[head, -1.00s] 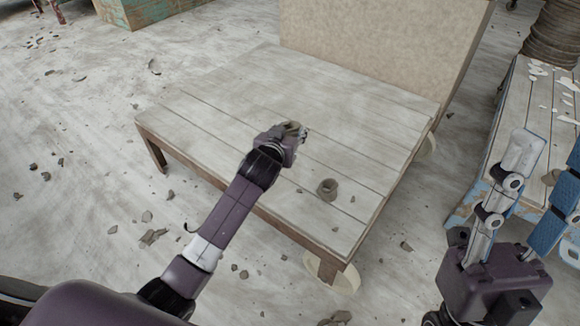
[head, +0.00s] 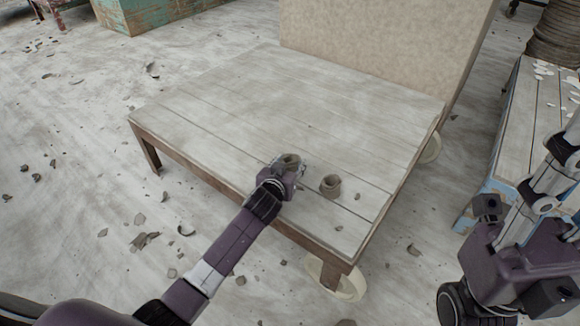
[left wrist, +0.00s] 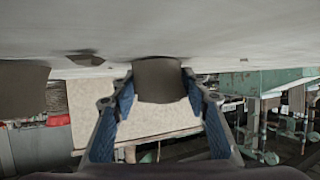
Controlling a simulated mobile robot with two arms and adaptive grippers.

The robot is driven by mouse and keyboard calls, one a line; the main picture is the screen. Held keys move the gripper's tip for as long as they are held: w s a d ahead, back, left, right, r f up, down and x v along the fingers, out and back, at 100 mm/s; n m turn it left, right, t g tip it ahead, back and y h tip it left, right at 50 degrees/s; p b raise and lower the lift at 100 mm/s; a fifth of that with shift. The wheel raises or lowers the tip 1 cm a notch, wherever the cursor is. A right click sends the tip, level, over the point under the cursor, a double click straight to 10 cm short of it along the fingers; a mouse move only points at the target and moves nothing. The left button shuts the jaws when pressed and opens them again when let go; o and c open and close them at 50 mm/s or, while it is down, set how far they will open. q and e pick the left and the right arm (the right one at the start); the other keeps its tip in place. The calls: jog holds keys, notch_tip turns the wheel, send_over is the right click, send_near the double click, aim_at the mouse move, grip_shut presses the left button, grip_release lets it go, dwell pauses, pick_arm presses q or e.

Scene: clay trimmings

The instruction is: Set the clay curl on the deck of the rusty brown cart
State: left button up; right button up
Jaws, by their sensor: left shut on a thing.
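The rusty brown cart (head: 225,110) is low, with a grey plank deck, a brown frame and pale wheels. My left gripper (head: 289,162) is over the deck near its front edge, shut on a grey-brown clay curl (left wrist: 158,80). In the left wrist view the curl sits between the blue finger pads, its end at or very close to the deck; I cannot tell if it touches. A second clay curl (head: 330,185) stands upright on the deck just right of the gripper. My right gripper (head: 560,165) is at the right edge, partly cut off, away from the cart.
A large beige block (head: 385,45) rises along the cart's far side. A bench with a blue frame (head: 515,110) bearing white chips stands at the right. A small chip (head: 338,228) lies on the deck near its front. Clay scraps litter the floor. The deck's middle and left are clear.

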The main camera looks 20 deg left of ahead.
pick_arm(q)
jog(key=shift+r, duration=0.1)
jog(key=o, duration=1.2)
jog(key=shift+o, duration=0.2)
